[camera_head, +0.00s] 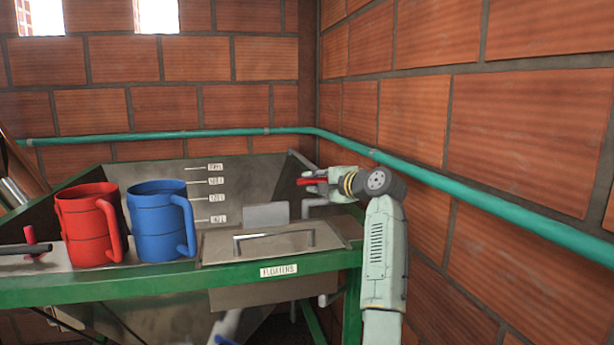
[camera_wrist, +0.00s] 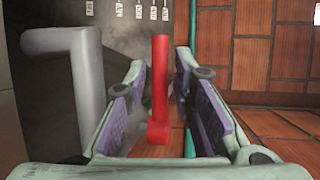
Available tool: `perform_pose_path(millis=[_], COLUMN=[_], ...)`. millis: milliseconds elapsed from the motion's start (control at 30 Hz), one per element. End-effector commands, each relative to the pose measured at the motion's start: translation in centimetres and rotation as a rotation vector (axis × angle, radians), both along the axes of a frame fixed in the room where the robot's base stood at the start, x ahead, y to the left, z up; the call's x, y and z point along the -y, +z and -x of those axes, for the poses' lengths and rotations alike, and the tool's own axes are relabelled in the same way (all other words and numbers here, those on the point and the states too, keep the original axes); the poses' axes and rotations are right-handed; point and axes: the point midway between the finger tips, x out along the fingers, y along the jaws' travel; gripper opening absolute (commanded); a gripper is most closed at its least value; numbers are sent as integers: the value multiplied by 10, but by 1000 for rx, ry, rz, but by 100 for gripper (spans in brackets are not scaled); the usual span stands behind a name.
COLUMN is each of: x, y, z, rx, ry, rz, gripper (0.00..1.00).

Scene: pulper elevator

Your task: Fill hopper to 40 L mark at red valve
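The red valve handle (camera_head: 311,181) is at the right rear corner of the metal hopper (camera_head: 245,173). It stands upright in the wrist view (camera_wrist: 159,92). My gripper (camera_head: 318,180) is at the handle. In the wrist view its fingers (camera_wrist: 160,85) stand open on both sides of the handle, with gaps visible. A grey bent spout pipe (camera_head: 313,207) is beside the valve and looms large at left in the wrist view (camera_wrist: 83,85). The 40 L label (camera_head: 219,219) is the lowest on the hopper's inner wall. I cannot make out a water surface.
A red jug (camera_head: 84,228) and a blue jug (camera_head: 156,222) stand on the front ledge, left of a lidded box labelled FLOATERS (camera_head: 278,270). A green pipe (camera_head: 450,190) runs along the brick walls close to my arm. Another small red handle (camera_head: 31,238) is at far left.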

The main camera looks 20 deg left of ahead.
Motion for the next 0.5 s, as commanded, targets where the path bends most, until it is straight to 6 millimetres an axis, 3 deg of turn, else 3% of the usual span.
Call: perform_pose_path(millis=[200, 500], x=[-23, -28], y=[-4, -7], z=[-15, -18], rx=[-1, 1], ry=[1, -1], rz=[1, 1], gripper=[23, 23])
